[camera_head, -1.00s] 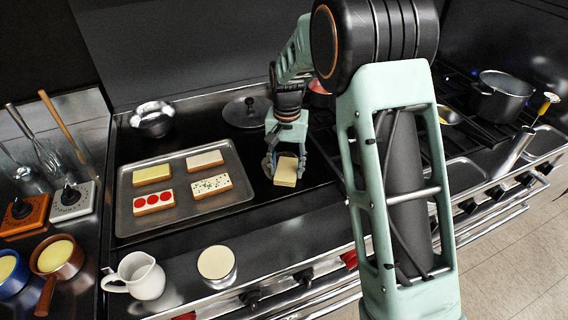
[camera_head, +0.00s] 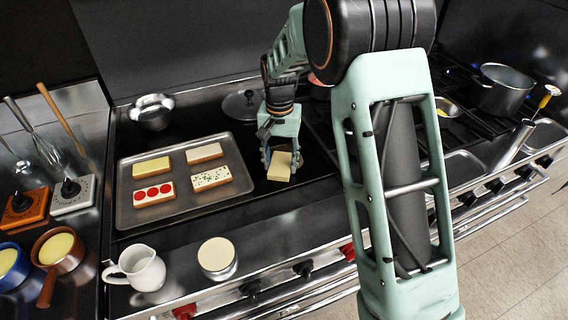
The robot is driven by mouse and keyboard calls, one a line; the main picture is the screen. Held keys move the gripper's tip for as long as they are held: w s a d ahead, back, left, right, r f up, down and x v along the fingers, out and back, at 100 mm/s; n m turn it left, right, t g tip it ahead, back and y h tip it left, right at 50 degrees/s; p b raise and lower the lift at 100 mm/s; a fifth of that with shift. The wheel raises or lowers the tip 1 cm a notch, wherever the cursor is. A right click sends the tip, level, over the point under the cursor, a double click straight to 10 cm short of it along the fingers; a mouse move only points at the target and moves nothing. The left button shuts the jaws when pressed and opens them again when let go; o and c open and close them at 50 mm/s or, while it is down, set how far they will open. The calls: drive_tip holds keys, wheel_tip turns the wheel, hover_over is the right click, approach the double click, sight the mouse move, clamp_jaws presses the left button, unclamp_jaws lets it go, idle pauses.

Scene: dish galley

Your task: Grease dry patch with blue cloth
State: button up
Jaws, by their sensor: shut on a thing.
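My gripper (camera_head: 281,153) is shut on a small pale yellow block (camera_head: 280,170), just over the black griddle plate (camera_head: 300,196). The block looks like butter or bread, not cloth; I cannot tell whether it touches the plate. I see no blue cloth in view. No dry patch can be made out on the dark, shiny plate.
Left of my gripper a metal tray (camera_head: 222,203) holds several topped slices. A steel bowl (camera_head: 152,112) and a dark round lid (camera_head: 242,105) stand behind. A white jug (camera_head: 140,270) and a cream-topped tin (camera_head: 217,258) stand in front. Burners with a pot (camera_head: 500,92) are at right.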

drive_tip(key=shift+w+a+p, duration=0.55)
drive_tip(key=shift+w+a, duration=0.05)
drive_tip(key=shift+w, duration=0.85)
drive_tip(key=shift+w+a+p, duration=0.6)
drive_tip(key=shift+w+a, duration=0.05)
drive_tip(key=shift+w, duration=0.8)
drive_tip(key=shift+w+a+p, duration=0.55)
drive_tip(key=shift+w+a, duration=0.05)
drive_tip(key=shift+w, duration=0.85)
drive_tip(key=shift+r, duration=0.15)
drive_tip(key=shift+r+p, duration=1.8)
drive_tip(key=shift+r, duration=1.1)
drive_tip(key=shift+r, duration=0.1)
wheel_tip(320, 180, up, 3)
drive_tip(key=shift+f+p, duration=0.1)
drive_tip(key=shift+p, duration=0.85)
